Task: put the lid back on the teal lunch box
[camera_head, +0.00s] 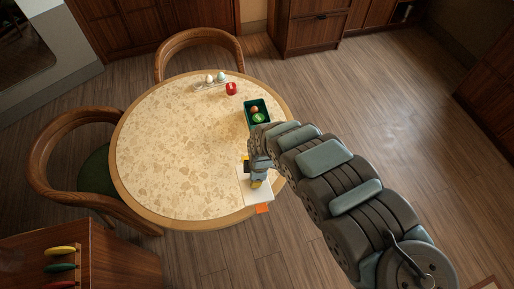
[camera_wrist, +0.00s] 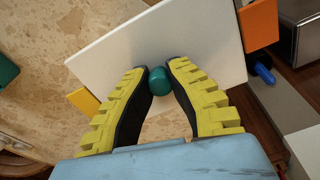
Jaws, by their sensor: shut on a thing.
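The teal lunch box (camera_head: 247,117) stands open near the right side of the round table, with an orange item and a green item inside. Its lid is a white plate (camera_head: 262,195) with a teal knob (camera_wrist: 159,82), an orange tab (camera_wrist: 258,25) and a yellow-orange tab (camera_wrist: 83,100). My gripper (camera_head: 257,183) is over the table's right edge, nearer the camera than the box. In the wrist view my gripper (camera_wrist: 158,72) is shut on the knob, its fingertips on either side. Whether the lid touches the table is unclear. A teal corner (camera_wrist: 6,70) shows at the left.
The round table (camera_head: 165,150) has a wide clear middle. A red cube (camera_head: 231,88) and a small rack (camera_head: 211,88) with two egg-like items stand at its far side. Chairs (camera_head: 200,40) stand behind and at left (camera_head: 45,165). A cabinet (camera_head: 115,262) is at lower left.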

